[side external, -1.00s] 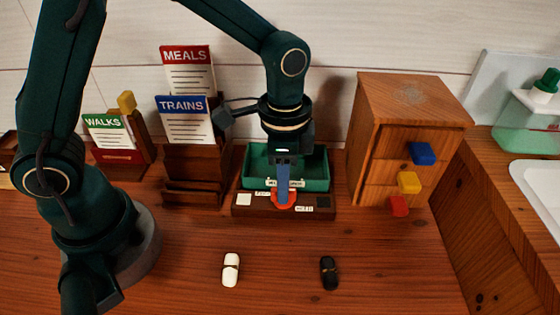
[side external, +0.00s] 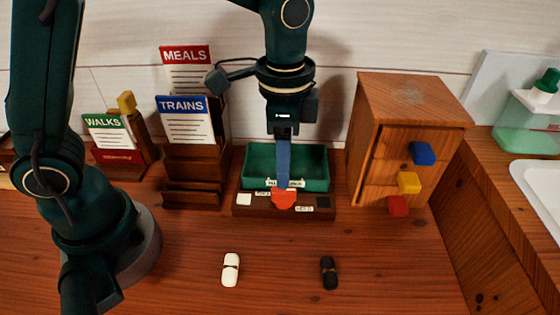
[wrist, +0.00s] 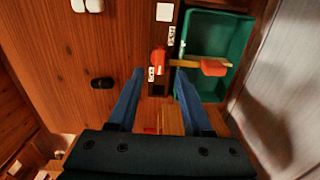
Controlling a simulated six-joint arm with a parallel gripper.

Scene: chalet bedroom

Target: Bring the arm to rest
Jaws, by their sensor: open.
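My gripper (side external: 283,187) points down above the dark wooden base (side external: 323,214) in front of the green tray (side external: 318,176). In the wrist view its two blue fingers (wrist: 160,73) are apart, with nothing held between them. An orange-red piece (side external: 284,201) is on the base just below the fingers in the side view, partly covered by them. The wrist view shows an orange-red piece (wrist: 158,61) beside the tray and a second one (wrist: 213,68) with a yellowish strip at the tray. I cannot tell exactly how the second one rests.
A wooden drawer cabinet (side external: 362,135) with blue, yellow and red knobs stands right of the tray. Card holders with the TRAINS (side external: 183,120), MEALS (side external: 187,70) and WALKS (side external: 108,133) cards stand left. A white piece (side external: 231,269) and a black piece (side external: 329,272) lie in front.

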